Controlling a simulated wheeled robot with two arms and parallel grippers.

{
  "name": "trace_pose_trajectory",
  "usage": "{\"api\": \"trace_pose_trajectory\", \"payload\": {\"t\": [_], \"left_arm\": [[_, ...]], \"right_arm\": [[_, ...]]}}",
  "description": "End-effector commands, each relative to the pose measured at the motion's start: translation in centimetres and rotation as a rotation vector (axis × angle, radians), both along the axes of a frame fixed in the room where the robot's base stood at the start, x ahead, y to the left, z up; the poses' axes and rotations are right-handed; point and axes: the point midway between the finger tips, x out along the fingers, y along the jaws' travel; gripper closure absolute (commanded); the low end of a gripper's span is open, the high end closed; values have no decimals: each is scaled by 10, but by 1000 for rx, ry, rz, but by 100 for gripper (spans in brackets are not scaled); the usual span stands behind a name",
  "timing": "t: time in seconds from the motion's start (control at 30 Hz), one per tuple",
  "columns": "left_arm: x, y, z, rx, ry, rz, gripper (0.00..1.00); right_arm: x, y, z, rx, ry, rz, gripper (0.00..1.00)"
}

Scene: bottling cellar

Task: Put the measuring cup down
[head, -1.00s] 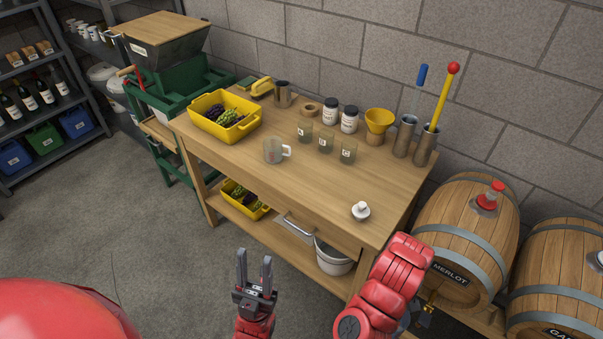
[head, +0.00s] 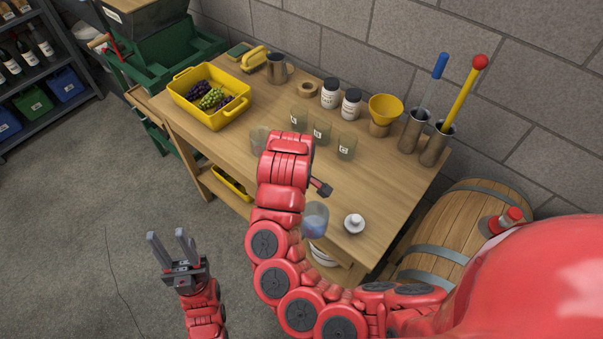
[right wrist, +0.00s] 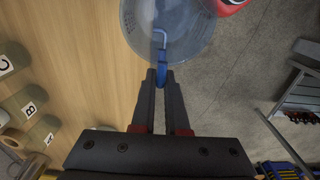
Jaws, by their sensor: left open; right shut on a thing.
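My right gripper (right wrist: 162,80) is shut on the blue handle of the measuring cup (right wrist: 145,15), a clear bluish cup partly cut off by the top of the right wrist view. In the head view the cup (head: 314,222) shows beside my right arm, near the front edge of the wooden table (head: 385,190). The gripper (head: 321,187) is mostly hidden by the arm there. I cannot tell how high the cup is above the table. My left gripper (head: 172,240) is open and empty over the floor, left of my right arm.
Three labelled beakers (head: 320,132) stand mid-table; a clear mug (head: 259,138) is partly behind my arm. A white-knobbed object (head: 354,223) sits close to the right of the cup. A yellow crate (head: 180,92) of grapes stands left. The tabletop right of the beakers is bare.

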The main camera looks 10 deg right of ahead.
Motion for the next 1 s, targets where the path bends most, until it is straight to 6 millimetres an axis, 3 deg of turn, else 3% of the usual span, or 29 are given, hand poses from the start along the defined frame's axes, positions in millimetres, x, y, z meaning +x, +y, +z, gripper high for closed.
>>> {"api": "trace_pose_trajectory", "payload": {"t": [0.3,0.5,0.8,1.0], "left_arm": [[0,0,-1,0,0,0,58],[0,0,-11,0,0,0,58],[0,0,-11,0,0,0,58],[0,0,5,0,0,0,58]], "right_arm": [[71,-32,-7,-9,-2,-1,100],[108,-45,-12,-10,-4,0,100],[123,-50,-14,0,0,-3,100],[121,-50,-38,-1,6,-3,100]]}}
